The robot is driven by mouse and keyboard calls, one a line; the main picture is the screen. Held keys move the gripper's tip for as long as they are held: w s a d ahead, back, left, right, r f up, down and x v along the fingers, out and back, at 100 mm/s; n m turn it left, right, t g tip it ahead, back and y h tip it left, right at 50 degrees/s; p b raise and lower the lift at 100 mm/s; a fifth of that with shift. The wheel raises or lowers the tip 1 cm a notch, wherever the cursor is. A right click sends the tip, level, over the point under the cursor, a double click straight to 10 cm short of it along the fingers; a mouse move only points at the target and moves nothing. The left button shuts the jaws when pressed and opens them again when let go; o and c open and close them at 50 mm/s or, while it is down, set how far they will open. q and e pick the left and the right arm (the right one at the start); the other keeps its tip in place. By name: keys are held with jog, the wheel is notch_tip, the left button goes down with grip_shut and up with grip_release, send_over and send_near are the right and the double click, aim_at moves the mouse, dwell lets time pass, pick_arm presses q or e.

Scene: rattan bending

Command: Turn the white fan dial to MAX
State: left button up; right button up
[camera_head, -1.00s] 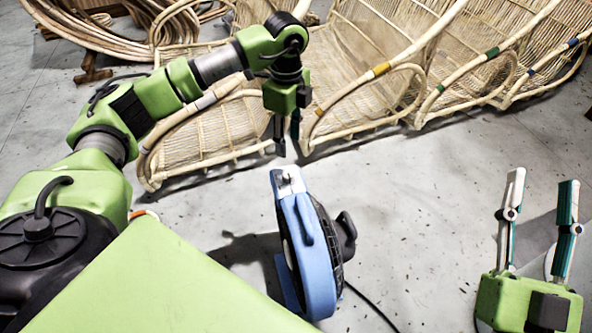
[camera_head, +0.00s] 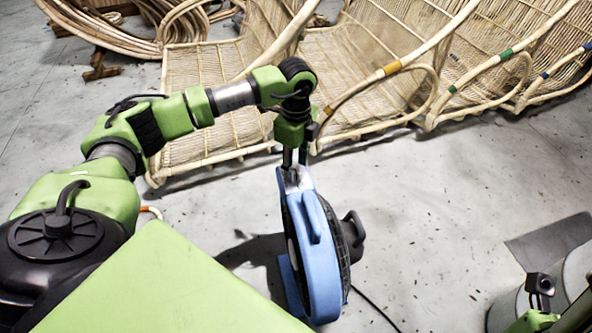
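A blue fan (camera_head: 320,262) stands upright on the floor in the middle of the head view. Its small light panel (camera_head: 295,183) is on top, facing up. The white dial is hidden or too small to make out at my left fingertips. My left gripper (camera_head: 295,166) points down right over this panel, its two fingers a little apart. I cannot tell whether they touch the dial. My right gripper (camera_head: 540,300) is only partly in view at the lower right corner, and its finger opening cannot be made out.
Rattan chair frames (camera_head: 375,85) stand in a row behind the fan, close to my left wrist. Coiled rattan (camera_head: 110,25) lies at the upper left. A black cable (camera_head: 375,308) runs from the fan. The floor right of the fan is clear up to a dark mat (camera_head: 550,240).

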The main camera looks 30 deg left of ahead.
pick_arm(q)
jog(key=shift+f, duration=0.7)
jog(key=c, duration=1.1)
